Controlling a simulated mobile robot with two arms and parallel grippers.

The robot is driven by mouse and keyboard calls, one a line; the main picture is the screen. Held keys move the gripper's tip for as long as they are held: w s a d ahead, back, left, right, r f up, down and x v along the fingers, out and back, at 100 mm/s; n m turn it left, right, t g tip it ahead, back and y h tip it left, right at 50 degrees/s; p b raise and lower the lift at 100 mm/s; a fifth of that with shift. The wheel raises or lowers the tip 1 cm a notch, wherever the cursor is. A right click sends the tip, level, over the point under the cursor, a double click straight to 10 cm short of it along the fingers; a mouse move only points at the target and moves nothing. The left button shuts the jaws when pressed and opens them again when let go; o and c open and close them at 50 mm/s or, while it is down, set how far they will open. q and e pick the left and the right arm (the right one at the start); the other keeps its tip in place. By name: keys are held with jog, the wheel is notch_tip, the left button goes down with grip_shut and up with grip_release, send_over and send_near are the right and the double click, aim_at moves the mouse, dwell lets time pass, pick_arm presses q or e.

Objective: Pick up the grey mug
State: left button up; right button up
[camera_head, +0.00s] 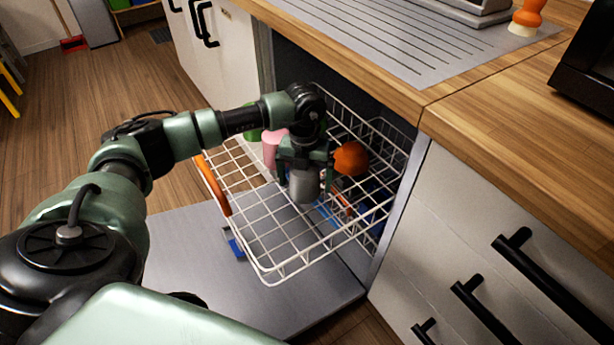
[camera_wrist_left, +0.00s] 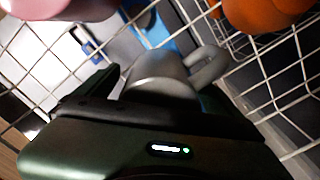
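The grey mug (camera_head: 305,188) is in the white wire rack of the open dishwasher, directly under my left gripper (camera_head: 305,168). In the left wrist view the grey mug (camera_wrist_left: 160,70) shows just ahead of the gripper body, with its handle to the right. The fingers lie on either side of the mug, very close to it. I cannot tell whether they press on it. The gripper hides part of the mug. My right gripper is not in view.
A wooden counter (camera_head: 500,120) runs above at the right. The open door (camera_head: 200,250) lies below the rack.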

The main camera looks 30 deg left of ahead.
pick_arm(q)
jog(key=c, duration=1.7)
jog(key=shift+r, duration=0.1)
jog(key=shift+r, duration=0.1)
